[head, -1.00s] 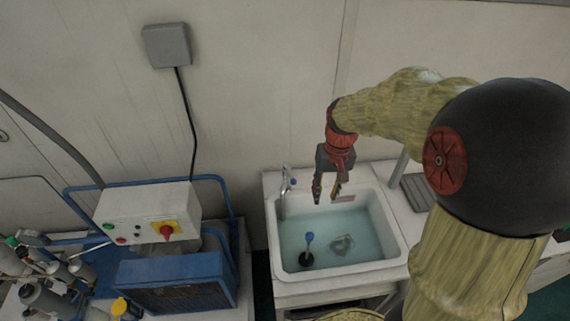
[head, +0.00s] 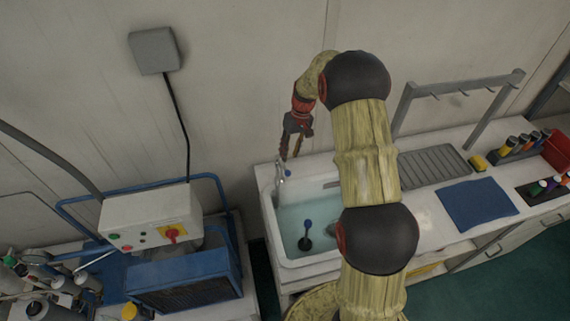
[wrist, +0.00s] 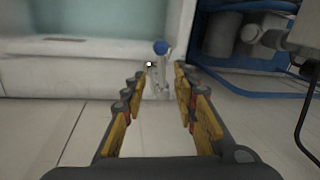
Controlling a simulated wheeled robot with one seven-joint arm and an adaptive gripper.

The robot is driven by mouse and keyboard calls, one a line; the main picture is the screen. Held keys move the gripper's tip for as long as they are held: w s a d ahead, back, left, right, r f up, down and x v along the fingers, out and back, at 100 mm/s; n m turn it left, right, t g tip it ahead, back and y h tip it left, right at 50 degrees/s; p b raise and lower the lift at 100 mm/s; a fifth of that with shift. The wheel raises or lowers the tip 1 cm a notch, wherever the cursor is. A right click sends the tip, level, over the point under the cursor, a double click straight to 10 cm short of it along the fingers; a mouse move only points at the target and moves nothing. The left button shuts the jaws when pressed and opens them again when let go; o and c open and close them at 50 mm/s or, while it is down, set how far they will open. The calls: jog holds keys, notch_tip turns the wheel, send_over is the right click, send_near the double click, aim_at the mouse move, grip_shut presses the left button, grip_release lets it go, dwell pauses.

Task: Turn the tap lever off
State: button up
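The tap (head: 282,178) stands at the back left corner of the white sink. A small blue-tipped lever (head: 289,173) is on its right side in the head view. In the wrist view the tap (wrist: 163,82) is upright, with the round blue lever end (wrist: 161,47) at its top. My gripper (head: 290,153) is just above and behind the tap, pointing down. In the wrist view my gripper (wrist: 160,76) is open and empty, its padded fingers on either side of the tap in the picture. I cannot tell any contact.
The sink (head: 266,212) holds water and a dark plunger-like thing with a blue top (head: 305,236). A blue-framed machine with a white control box (head: 150,215) stands left of it. A draining board (head: 435,166) and blue cloth (head: 476,203) lie to the right. The wall is close behind.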

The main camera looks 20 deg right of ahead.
aim_at(285, 167)
jog(key=f, duration=0.2)
jog(key=a+f, duration=0.1)
jog(key=f, duration=0.3)
jog(key=shift+a+f, duration=0.25)
jog(key=shift+c, duration=0.8)
grip_shut()
